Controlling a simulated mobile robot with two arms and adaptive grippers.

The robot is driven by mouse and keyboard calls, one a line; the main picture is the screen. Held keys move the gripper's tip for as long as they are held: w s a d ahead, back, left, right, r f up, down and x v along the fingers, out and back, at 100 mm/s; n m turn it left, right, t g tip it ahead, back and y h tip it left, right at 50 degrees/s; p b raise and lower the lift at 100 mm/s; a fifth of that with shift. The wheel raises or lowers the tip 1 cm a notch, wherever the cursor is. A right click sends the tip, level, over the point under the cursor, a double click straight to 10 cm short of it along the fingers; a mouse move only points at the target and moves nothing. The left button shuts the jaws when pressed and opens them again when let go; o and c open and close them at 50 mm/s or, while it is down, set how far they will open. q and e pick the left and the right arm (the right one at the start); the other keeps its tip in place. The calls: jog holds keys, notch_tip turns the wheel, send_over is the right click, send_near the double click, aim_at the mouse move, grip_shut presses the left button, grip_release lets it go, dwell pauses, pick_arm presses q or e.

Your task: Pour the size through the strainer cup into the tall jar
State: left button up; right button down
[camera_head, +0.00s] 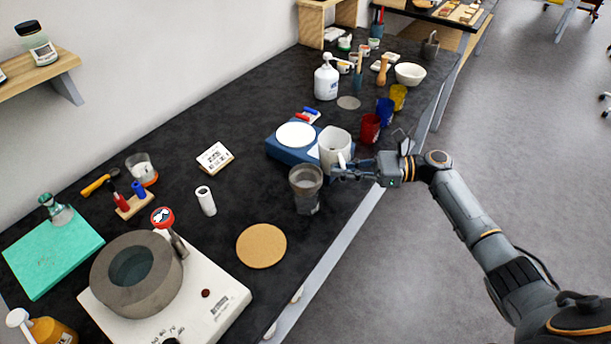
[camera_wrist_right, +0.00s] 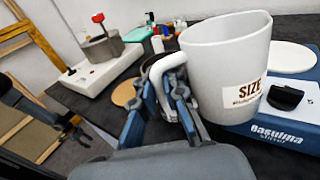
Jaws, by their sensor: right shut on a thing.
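A white mug (camera_head: 334,148) has a label reading SIZE in the right wrist view (camera_wrist_right: 225,75). My right gripper (camera_head: 345,171) is shut on the mug's handle, also in the wrist view (camera_wrist_right: 168,95). The mug looks about upright, beside the blue stirrer; I cannot tell how high it is above the table. A grey strainer cup (camera_head: 306,177) sits on top of the tall clear jar (camera_head: 308,204), just left of and nearer than the mug. In the wrist view they are mostly hidden behind the handle and fingers. My left gripper is not in view.
The blue stirrer (camera_head: 283,150) with a white round plate stands close by the mug. A cork mat (camera_head: 261,246) lies left of the jar. Red (camera_head: 370,128), blue (camera_head: 384,110) and yellow cups stand along the right edge. A hotplate (camera_head: 215,294) with a grey pot is at lower left.

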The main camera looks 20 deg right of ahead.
jog(key=shift+s+a+r+p, duration=0.1)
jog(key=shift+a+r+p, duration=0.05)
jog(key=shift+r+p, duration=0.4)
jog(key=shift+s+a+r+n+h+p, duration=0.25)
jog(key=shift+a+n+h+p, duration=0.25)
jog(key=shift+n+h+p, duration=0.6)
jog(key=shift+s+a+r+n+h+p, duration=0.2)
jog(key=shift+a+n+h+p, duration=0.45)
jog(key=shift+h, duration=0.8)
jog(key=shift+s+a+r+n+h+p, duration=0.25)
jog(key=shift+a+n+h+p, duration=0.15)
jog(key=shift+n+h+p, duration=0.7)
jog(key=shift+d+r+t+h+b, duration=0.1)
jog(key=shift+t+h+b, duration=0.25)
jog(key=shift+h, duration=0.2)
jog(key=shift+f+h+b, duration=0.3)
jog(key=shift+f+b, duration=0.05)
jog(key=shift+n, duration=0.25)
